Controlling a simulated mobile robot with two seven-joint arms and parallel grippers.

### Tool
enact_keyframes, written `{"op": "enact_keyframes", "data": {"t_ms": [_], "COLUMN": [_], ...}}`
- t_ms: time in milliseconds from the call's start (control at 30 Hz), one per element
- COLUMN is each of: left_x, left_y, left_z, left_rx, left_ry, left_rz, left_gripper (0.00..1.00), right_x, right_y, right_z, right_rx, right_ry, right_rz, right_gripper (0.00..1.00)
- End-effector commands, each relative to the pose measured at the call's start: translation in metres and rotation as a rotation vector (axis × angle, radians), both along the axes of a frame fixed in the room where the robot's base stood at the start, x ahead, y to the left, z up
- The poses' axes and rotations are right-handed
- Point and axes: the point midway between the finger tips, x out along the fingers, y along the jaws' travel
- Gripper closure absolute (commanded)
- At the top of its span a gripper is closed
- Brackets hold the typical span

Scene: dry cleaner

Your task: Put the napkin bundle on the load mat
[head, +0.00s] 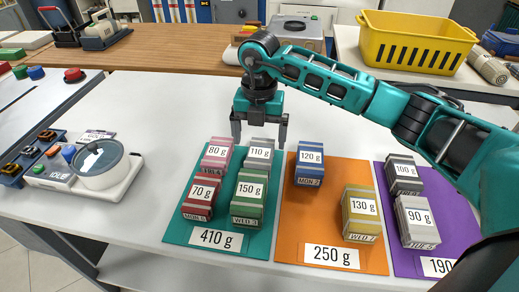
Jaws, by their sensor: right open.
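Three mats lie on the white table: a teal mat (176,232) tagged 410 g, an orange mat (345,170) tagged 250 g and a purple mat (450,240) with a tag starting 190. The teal mat bears pink 80 g (217,155), grey 110 g (260,155), red 70 g (202,198) and green 150 g (249,198) bundles. The orange mat bears blue 120 g (310,163) and yellow 130 g (361,213) bundles. The purple mat bears dark grey 100 g (404,172) and light grey 90 g (417,222) bundles. My right gripper (259,142) is open, its fingers around or just above the grey 110 g bundle.
A yellow basket (415,42) stands on a back counter at right. A wooden counter (165,48) runs behind. The white table between scale and counter is clear.

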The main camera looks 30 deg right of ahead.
Motion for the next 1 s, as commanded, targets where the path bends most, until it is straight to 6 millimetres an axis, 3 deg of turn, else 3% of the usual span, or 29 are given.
{"op": "enact_keyframes", "data": {"t_ms": [100, 300, 1000], "left_x": [-0.002, -0.002, -0.002], "left_y": [0.002, 0.004, 0.003], "left_z": [-0.002, -0.002, 0.0], "left_rx": [0.004, 0.007, 0.005], "left_ry": [0.007, 0.009, 0.005], "left_rz": [0.002, 0.005, 0.004], "left_gripper": [0.57, 0.57, 0.57], "right_x": [0.001, 0.0, 0.0], "right_y": [0.0, 0.0, 0.0], "right_z": [0.025, 0.048, 0.052], "right_rx": [0.0, -0.001, 0.0], "right_ry": [-0.003, -0.001, 0.001], "right_rz": [0.001, 0.0, 0.0], "right_gripper": [0.04, 0.04, 0.04]}}
